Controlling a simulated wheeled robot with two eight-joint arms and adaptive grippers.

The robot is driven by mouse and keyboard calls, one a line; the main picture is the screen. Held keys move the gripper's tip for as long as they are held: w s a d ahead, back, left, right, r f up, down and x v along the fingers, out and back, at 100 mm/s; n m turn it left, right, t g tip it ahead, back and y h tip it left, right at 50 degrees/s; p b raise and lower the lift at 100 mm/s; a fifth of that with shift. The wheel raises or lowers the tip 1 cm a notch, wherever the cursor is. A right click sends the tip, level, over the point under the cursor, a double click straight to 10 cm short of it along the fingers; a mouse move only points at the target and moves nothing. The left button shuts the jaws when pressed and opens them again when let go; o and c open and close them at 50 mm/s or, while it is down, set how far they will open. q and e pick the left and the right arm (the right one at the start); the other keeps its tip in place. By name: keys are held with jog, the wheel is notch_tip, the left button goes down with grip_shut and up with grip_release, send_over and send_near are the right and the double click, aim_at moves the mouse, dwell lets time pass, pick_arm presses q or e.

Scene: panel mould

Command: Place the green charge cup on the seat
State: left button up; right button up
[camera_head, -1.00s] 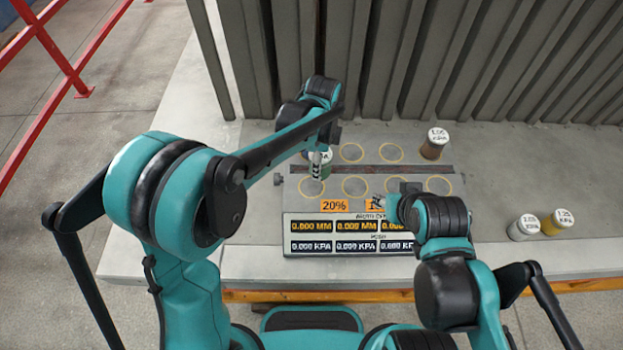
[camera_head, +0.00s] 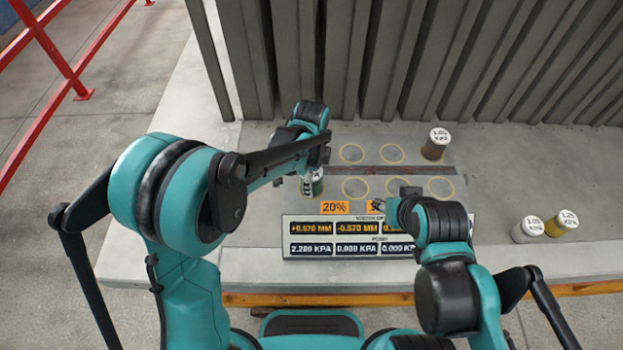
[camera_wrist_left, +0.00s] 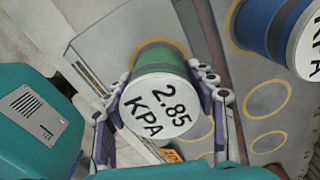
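The green charge cup (camera_wrist_left: 165,58), with a white top reading 2.85 KPA, is between the two fingers of my left gripper (camera_wrist_left: 160,92) in the left wrist view. The fingers press against both its sides, and it looks upright. In the head view the green cup (camera_head: 317,186) is at the front-left ring of the marked plate, partly hidden by my left gripper (camera_head: 312,182). The seat ring under it is mostly covered. My right gripper (camera_head: 388,204) is over the display's top right; its fingers are too small to read.
A blue cup (camera_wrist_left: 262,28) stands beside the green one. A brown cup (camera_head: 435,144) is at the back right; white (camera_head: 526,229) and yellow (camera_head: 561,223) cups stand right. Grey upright panels (camera_head: 400,60) line the back.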

pick_arm(q)
jog(key=shift+o, duration=0.8)
jog(key=shift+r, duration=0.25)
notch_tip(320, 180, up, 12)
jog(key=p, duration=0.3)
jog(key=s+a+r+n+t, duration=0.3)
jog(key=s+a+n+t, duration=0.4)
jog(key=s+a+n, duration=0.7)
jog(key=a+n, duration=0.3)
jog(key=n, duration=0.4)
jog(key=shift+s+a, duration=0.35)
jog(key=shift+a, duration=0.05)
